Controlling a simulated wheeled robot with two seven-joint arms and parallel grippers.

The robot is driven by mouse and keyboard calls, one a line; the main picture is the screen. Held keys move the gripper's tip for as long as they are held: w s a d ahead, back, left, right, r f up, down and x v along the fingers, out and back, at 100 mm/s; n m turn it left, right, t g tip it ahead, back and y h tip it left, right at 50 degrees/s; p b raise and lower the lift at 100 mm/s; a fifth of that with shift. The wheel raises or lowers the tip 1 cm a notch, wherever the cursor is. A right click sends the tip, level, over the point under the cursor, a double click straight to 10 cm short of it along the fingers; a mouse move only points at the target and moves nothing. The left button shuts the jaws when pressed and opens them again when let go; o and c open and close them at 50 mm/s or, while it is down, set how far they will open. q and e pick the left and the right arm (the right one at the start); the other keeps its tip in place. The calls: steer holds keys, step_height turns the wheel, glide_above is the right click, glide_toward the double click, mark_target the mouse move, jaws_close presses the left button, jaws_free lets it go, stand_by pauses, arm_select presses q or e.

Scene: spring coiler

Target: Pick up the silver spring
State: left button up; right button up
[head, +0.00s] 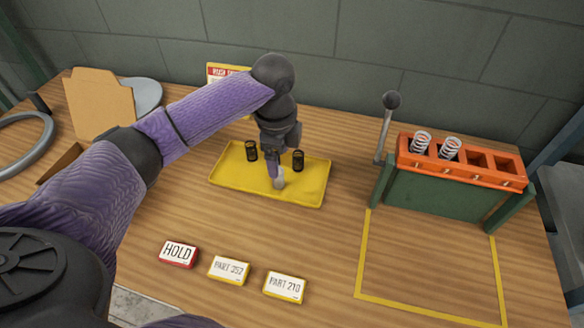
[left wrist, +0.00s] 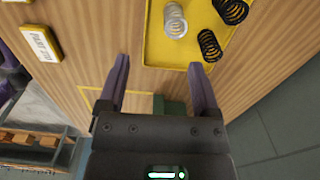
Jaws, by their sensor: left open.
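A silver spring (head: 280,182) is on the yellow tray (head: 316,192), just by my left gripper's fingertips in the head view. In the left wrist view the silver spring (left wrist: 175,20) shows at the top, beyond the fingertips and roughly in line with the gap between them. My left gripper (head: 274,172) points down over the tray. Its two fingers are apart with nothing between them in the left wrist view (left wrist: 159,68). The gripper and arm hide part of the tray's middle. My right gripper is not in view.
Two black springs (head: 251,151) (head: 298,160) stand on the tray either side of the gripper. An orange rack (head: 482,175) at right holds two silvery springs (head: 420,142) (head: 450,149), beside a lever (head: 386,130). Labels, including HOLD (head: 178,254), lie in front.

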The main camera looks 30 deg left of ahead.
mark_target(282, 181)
arm_select(q)
steer(key=shift+w+a+r, duration=0.4)
steer(key=shift+a+r, duration=0.35)
steer(key=shift+a, duration=0.05)
steer(key=shift+f, duration=0.1)
steer(key=f+b, duration=0.1)
steer(key=f, duration=0.2)
steer(key=f+b, duration=0.2)
steer(key=f, duration=0.1)
steer(key=f+b, duration=0.1)
steer(key=f, duration=0.2)
steer(key=shift+w, duration=0.3)
steer(key=shift+f, duration=0.15)
steer(key=shift+d, duration=0.1)
steer(key=shift+c, duration=1.8)
steer(key=c, duration=0.7)
jaws_close()
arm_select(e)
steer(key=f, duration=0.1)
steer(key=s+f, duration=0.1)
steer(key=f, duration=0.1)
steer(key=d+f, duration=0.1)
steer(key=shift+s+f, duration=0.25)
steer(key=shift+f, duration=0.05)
